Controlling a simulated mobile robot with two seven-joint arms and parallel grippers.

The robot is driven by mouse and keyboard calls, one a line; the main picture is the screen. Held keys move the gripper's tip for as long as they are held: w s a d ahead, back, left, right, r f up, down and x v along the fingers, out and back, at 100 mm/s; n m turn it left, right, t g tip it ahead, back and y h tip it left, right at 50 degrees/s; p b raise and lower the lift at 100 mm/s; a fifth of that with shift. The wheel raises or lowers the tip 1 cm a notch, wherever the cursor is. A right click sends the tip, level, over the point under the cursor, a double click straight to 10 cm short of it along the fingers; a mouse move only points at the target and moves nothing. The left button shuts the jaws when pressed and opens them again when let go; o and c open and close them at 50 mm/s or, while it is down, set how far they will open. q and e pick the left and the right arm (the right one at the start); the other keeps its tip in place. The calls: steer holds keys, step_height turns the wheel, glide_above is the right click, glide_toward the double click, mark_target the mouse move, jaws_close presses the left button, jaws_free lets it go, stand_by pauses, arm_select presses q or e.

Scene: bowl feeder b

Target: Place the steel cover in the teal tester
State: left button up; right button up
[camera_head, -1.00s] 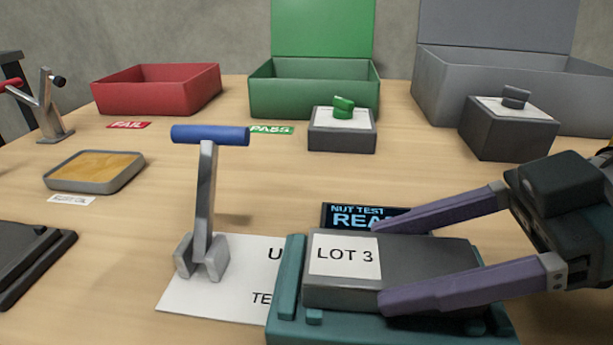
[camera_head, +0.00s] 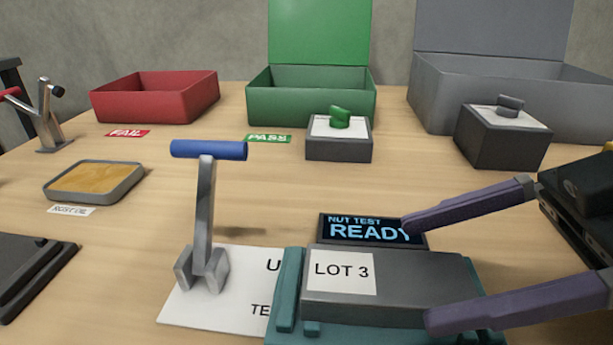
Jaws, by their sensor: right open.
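The steel cover (camera_head: 420,285) is a dark grey block with a white "LOT 3" label. It lies in the teal tester (camera_head: 288,297) at the bottom centre, between the tester's raised teal edges. A display (camera_head: 372,230) behind it reads "NUT TEST READY". My right gripper (camera_head: 415,272) comes in from the right and is open. Its two purple fingers are spread wide, one behind the cover near the display and one at its front right. Whether the fingers touch the cover I cannot tell. My left gripper is not in view.
A lever with a blue handle (camera_head: 209,150) stands left of the tester on a white sheet (camera_head: 222,310). Behind are a red bin (camera_head: 155,102), a green bin (camera_head: 312,103), a grey bin (camera_head: 470,90) and two knobbed boxes. An oil tray (camera_head: 133,182) sits left. The middle table is clear.

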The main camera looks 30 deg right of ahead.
steer(key=p+v, duration=0.1)
steer(key=v, duration=0.3)
steer(key=shift+s+d+r, duration=0.1)
steer(key=shift+d+r, duration=0.05)
